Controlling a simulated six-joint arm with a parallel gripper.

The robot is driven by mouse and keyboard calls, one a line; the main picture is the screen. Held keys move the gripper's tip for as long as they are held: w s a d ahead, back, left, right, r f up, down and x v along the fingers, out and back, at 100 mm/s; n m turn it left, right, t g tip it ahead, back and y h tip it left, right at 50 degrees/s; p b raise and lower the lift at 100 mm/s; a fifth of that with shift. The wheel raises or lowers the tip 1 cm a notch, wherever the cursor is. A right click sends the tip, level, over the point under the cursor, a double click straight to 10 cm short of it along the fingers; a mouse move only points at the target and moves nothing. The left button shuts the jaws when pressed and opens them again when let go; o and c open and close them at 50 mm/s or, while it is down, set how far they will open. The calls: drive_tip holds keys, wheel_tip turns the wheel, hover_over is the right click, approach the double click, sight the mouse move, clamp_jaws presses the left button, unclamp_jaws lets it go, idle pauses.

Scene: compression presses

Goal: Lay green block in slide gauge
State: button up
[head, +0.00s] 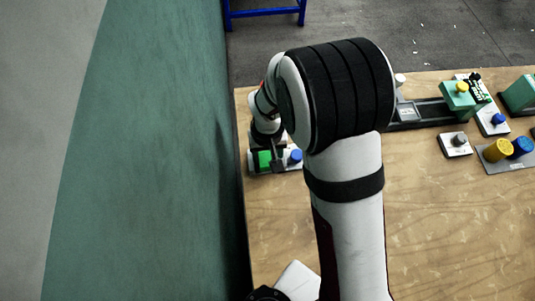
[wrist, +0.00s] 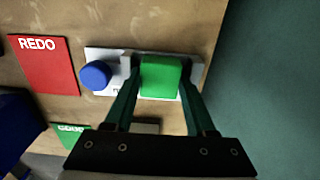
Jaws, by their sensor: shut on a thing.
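The green block (wrist: 160,77) lies between the fingertips of my gripper (wrist: 157,90) in the wrist view. My gripper is shut on it. The block is over or on a pale grey plate (wrist: 112,55) with a round blue knob (wrist: 95,75) at its left; this looks like the slide gauge. Whether the block rests on the plate, I cannot tell. In the head view the green block (head: 264,160) is at the table's left edge beside the blue knob (head: 295,156), with my gripper (head: 268,150) above it, partly hidden by my arm.
A red REDO card (wrist: 45,65) and a partly hidden green card (wrist: 72,135) lie near the plate. At right stand a dark rail (head: 432,113), green presses (head: 520,93), button boxes (head: 456,145) and yellow (head: 497,150) and blue (head: 521,146) cylinders. The front table is clear.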

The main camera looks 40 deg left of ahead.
drive_tip(key=shift+f, duration=0.15)
drive_tip(key=o, duration=1.4)
wheel_tip(320, 180, up, 16)
drive_tip(key=d+r+m, duration=0.4)
drive_tip(key=d+m, duration=0.1)
drive_tip(key=d, duration=0.9)
drive_tip(key=s+d+m, duration=0.3)
drive_tip(key=d, duration=0.1)
drive_tip(key=s+d+m+y, duration=0.1)
drive_tip(key=s+d+m, duration=0.2)
drive_tip(key=d, duration=0.1)
drive_tip(key=s+d+m, duration=0.3)
drive_tip(key=d, duration=0.2)
drive_tip(key=shift+s+r+m+y, duration=0.15)
drive_tip(key=shift+s+m+y, duration=0.15)
drive_tip(key=shift+s+y, duration=0.1)
